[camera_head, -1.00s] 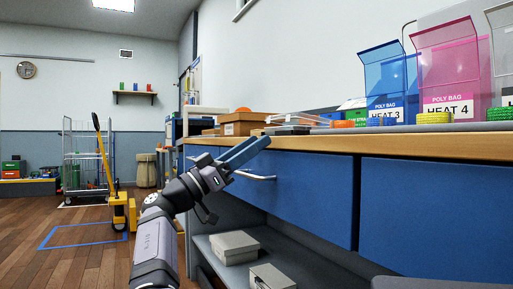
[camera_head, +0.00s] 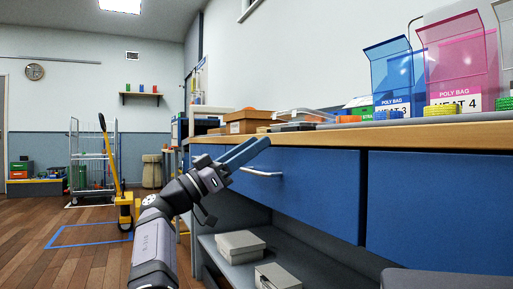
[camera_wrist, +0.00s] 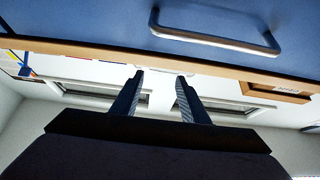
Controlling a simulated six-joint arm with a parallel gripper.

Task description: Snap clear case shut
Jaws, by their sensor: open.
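A clear case (camera_head: 303,115) sits on the wooden counter (camera_head: 330,139) near its front edge, in the head view. Its see-through lid looks raised at a tilt above a low dark part (camera_head: 293,127); at this size I cannot tell the hinge or latch. My gripper (camera_head: 257,146) is in front of the blue drawer, a little below the counter top and nearer to me than the case. In the wrist view my gripper (camera_wrist: 160,80) is open, with nothing between its two fingers. The case is not recognisable in the wrist view.
A metal drawer handle (camera_head: 262,173) is close to my gripper; it also shows in the wrist view (camera_wrist: 215,38). Cardboard boxes (camera_head: 248,121) stand left of the case. Blue (camera_head: 390,75) and pink (camera_head: 455,65) bins stand at right. Grey boxes (camera_head: 240,246) sit on the lower shelf.

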